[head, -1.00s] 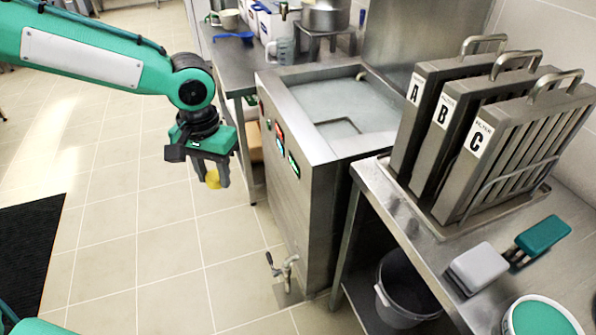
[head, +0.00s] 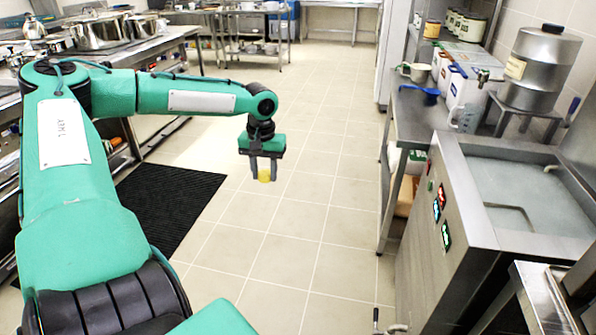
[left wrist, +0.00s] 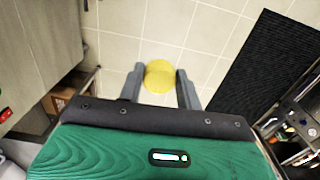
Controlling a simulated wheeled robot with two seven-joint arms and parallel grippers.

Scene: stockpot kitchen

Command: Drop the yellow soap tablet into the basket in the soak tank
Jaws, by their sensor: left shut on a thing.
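The yellow soap tablet (head: 264,175) is held between the fingertips of my left gripper (head: 264,172), which points down over the tiled floor. It also shows in the left wrist view as a yellow disc (left wrist: 160,76) between the two grey fingers of the left gripper (left wrist: 160,85). The soak tank (head: 470,215) stands to the right of the gripper, apart from it. Its top is open with pale cloudy liquid, and a square rim of the basket (head: 511,217) shows at the surface. The basket's inside cannot be made out. My right gripper is not in view.
A steel counter (head: 412,112) with tubs, a blue scoop (head: 428,92) and a jug (head: 465,118) stands behind the tank. A black mat (head: 170,205) lies on the floor at left. A counter with pots (head: 97,33) stands far left. The middle floor is clear.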

